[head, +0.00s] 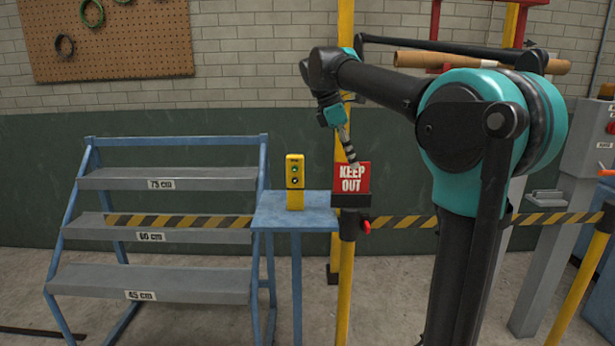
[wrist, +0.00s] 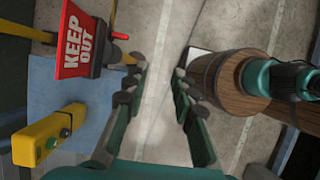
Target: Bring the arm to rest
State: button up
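My arm rises at the right of the head view and bends over to the left. My gripper (head: 349,150) hangs pointing down, close in the picture to the red KEEP OUT sign (head: 350,184); whether they touch cannot be told there. In the wrist view my gripper (wrist: 160,75) has its two fingers apart, with only floor seen between them. The sign also shows in the wrist view (wrist: 78,42), left of the fingers and apart from them.
A yellow button box (head: 295,182) stands on a small blue table (head: 270,216). A blue stepped rack (head: 165,236) stands left. Striped tape (head: 400,222) runs across behind. A grey pedestal (head: 570,190) and yellow post (head: 580,285) stand right. Open floor lies in front.

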jog(key=s+d+f+m+t+y, duration=0.1)
jog(key=s+d+f+m, duration=0.15)
jog(key=f, duration=0.55)
jog(key=s+d+f+m+y, duration=0.1)
jog(key=s+f+m, duration=0.25)
jog(key=f, duration=0.35)
jog(key=s+d+f+m+t+y, duration=0.15)
jog(key=f+m, duration=0.25)
jog(key=f, duration=0.4)
jog(key=s+d+f+m+t, duration=0.1)
jog(key=s+d+f+m, duration=0.1)
jog(key=s+f+m, duration=0.6)
jog(key=s+f+y, duration=0.1)
jog(key=s+f, duration=0.5)
jog(key=f, duration=0.1)
jog(key=shift+s+t, duration=0.35)
jog(key=shift+d+f, duration=0.1)
jog(key=shift+d, duration=0.1)
